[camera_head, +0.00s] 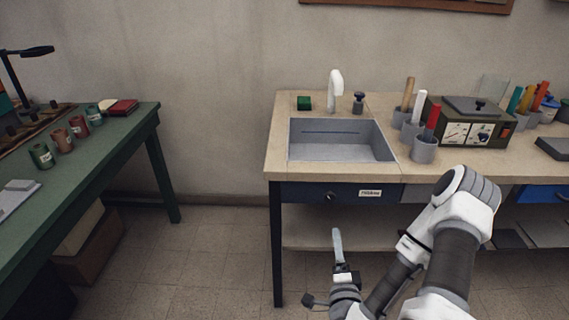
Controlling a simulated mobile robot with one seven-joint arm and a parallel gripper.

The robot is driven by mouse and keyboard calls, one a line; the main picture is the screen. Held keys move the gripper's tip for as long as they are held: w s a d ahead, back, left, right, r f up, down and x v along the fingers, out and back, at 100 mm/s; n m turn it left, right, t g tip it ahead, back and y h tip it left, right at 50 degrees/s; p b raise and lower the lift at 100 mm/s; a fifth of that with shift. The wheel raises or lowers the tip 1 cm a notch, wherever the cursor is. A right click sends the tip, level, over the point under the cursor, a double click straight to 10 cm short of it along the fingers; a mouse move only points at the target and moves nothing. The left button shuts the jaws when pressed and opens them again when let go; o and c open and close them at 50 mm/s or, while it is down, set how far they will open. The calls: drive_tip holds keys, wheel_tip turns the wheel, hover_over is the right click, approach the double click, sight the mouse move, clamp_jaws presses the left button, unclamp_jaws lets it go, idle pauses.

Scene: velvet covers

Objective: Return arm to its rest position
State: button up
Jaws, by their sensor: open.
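My gripper (338,278) is low in the lower middle of the head view, in front of the sink bench. It is open, and I see no object clearly held in it. A pale, narrow upright piece (338,246) rises at its end; I cannot tell whether it is a finger. My white and dark grey arm (452,235) is bent, with its elbow raised in front of the bench at the right, and its forearm slopes down left to the gripper. The arm hides part of the bench front and lower shelf.
The bench (283,150) has a sink (340,140), a white tap (335,88), grey cups with coloured rods, and a dial box (462,122). A green table (95,150) with several small pots stands at the left. Open floor (215,260) lies between them.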

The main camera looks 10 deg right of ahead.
drive_tip(key=w+a+r+n+g+y, duration=0.3)
drive_tip(key=w+a+n+y, duration=0.25)
drive_tip(key=n, duration=0.45)
wheel_tip(320, 180, up, 8)
drive_tip(key=a+n+g+p, duration=0.1)
drive_tip(key=a+n+g, duration=0.1)
drive_tip(key=n+g, duration=0.35)
drive_tip(key=s+a+r+n+h, duration=0.1)
drive_tip(key=s+r+n, duration=0.1)
drive_tip(key=s+r, duration=0.3)
drive_tip(key=s+a+r+n+h, duration=0.1)
drive_tip(key=s+r+n, duration=0.15)
drive_tip(key=r, duration=0.45)
drive_tip(key=s+a+r+g+y+b, duration=0.1)
drive_tip(key=s+a+r+g+y, duration=0.15)
drive_tip(key=s, duration=1.15)
wheel_tip(320, 180, up, 15)
drive_tip(key=h+p, duration=0.1)
drive_tip(key=p, duration=1.3)
drive_tip(key=shift+s+f+m+g+p, duration=0.15)
drive_tip(key=shift+s+m+g+p, duration=0.1)
drive_tip(key=shift+m+g+p, duration=0.15)
drive_tip(key=shift+a, duration=0.1)
